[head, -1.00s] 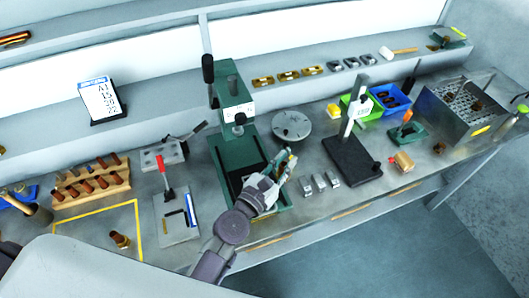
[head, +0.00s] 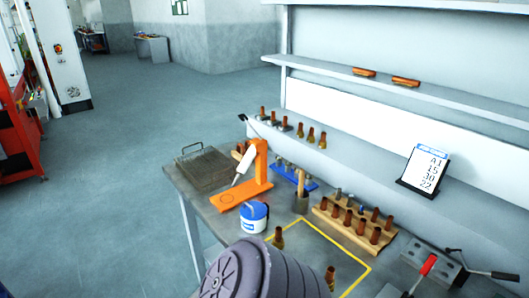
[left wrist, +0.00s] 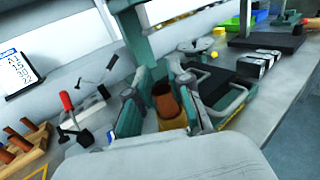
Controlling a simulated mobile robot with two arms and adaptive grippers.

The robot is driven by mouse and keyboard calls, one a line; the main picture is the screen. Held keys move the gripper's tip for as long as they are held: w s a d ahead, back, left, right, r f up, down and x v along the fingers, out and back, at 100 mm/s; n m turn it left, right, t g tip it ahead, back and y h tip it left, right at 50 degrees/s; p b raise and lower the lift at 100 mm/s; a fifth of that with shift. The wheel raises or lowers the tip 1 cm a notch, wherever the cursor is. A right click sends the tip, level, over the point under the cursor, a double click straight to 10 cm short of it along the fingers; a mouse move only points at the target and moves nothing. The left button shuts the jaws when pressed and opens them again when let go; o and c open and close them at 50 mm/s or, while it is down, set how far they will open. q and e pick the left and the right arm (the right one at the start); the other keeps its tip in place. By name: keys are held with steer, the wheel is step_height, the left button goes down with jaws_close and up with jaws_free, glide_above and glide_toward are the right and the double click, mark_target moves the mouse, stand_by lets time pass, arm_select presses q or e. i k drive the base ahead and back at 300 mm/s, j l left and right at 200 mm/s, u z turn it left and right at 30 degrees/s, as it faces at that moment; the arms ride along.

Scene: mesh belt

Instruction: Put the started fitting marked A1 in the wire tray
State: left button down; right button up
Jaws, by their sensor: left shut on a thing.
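In the left wrist view my left gripper (left wrist: 167,100) is shut on a fitting (left wrist: 166,103), a copper-brown tube end in a brass-coloured body. No marking on it is readable. In the head view the gripper is out of sight; only my grey arm shows at the bottom. The wire tray (head: 228,163), a dark mesh basket with a raised handle, stands at the bench's far left end. Two similar fittings stand on the bench, one (head: 278,238) near the yellow outline's left side, one (head: 330,277) inside it. My right gripper is not in view.
An orange stand (head: 259,170) and a blue-white tub (head: 254,217) stand near the tray. A wooden rack (head: 345,226) of tubes and a card (head: 424,170) reading A1, 15, 30, 22 are farther right. The green press (left wrist: 139,42) is behind the gripper. Open floor lies left of the bench.

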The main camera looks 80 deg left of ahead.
mark_target(202, 172)
steer(key=j+u, duration=0.15)
steer(key=u, duration=0.25)
steer(key=k+j+u, duration=0.1)
steer(key=u, duration=0.3)
steer(key=j+u, duration=0.4)
steer(key=l, duration=0.1)
